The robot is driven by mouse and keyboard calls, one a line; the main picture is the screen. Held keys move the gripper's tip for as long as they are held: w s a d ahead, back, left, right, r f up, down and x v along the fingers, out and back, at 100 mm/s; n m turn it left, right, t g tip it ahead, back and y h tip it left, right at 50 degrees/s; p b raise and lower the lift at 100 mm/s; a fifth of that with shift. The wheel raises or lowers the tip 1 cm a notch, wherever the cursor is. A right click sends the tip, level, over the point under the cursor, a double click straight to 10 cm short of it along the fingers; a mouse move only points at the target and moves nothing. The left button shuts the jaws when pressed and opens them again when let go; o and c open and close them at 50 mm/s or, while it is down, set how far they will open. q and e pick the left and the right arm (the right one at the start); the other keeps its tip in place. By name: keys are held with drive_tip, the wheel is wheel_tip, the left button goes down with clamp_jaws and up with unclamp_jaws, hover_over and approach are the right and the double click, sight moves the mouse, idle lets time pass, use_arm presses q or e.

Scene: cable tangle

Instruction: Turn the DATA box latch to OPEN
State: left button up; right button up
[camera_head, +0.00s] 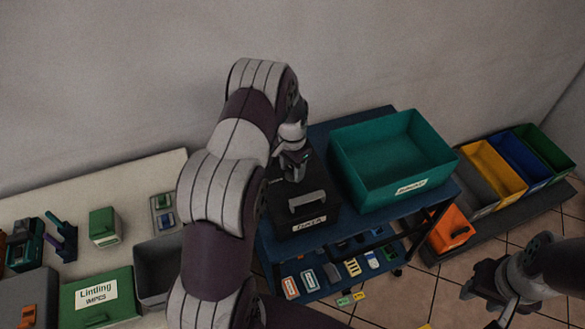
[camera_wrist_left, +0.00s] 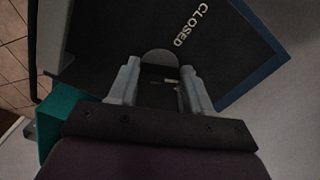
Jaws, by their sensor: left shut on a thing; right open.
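The black box (camera_head: 283,228) sits on the blue cart, with a raised grey handle and a white label on its front too small to read surely. My left gripper (camera_head: 294,172) is at the back of its lid, partly hidden by my left arm. In the left wrist view, my left gripper (camera_wrist_left: 160,92) is shut on the dark latch (camera_wrist_left: 160,57), whose rounded end shows between the fingers. The word CLOSED (camera_wrist_left: 191,25) is printed on the lid close to the latch. My right gripper (camera_head: 497,287) is open and empty at the lower right, away from the cart.
A teal bin (camera_head: 359,178) stands on the cart (camera_head: 319,130) right of the box. Small coloured items lie on the shelf below. A pale table (camera_head: 145,172) at left holds a green Linting Wipes box (camera_head: 97,316) and a grey bin (camera_head: 157,263). Coloured bins (camera_head: 497,170) stand at right.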

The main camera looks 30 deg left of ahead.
sight(292, 170)
use_arm(q)
drive_tip(key=shift+w+a+r+m, duration=0.1)
drive_tip(key=shift+m, duration=2.1)
drive_tip(key=o, duration=1.1)
drive_tip(key=shift+c, duration=0.2)
drive_tip(key=shift+r+b, duration=0.25)
drive_tip(key=shift+b, duration=0.1)
wheel_tip(292, 170, up, 12)
drive_tip(key=b, duration=0.1)
drive_tip(key=shift+b, duration=0.3)
drive_tip(key=shift+r, duration=0.1)
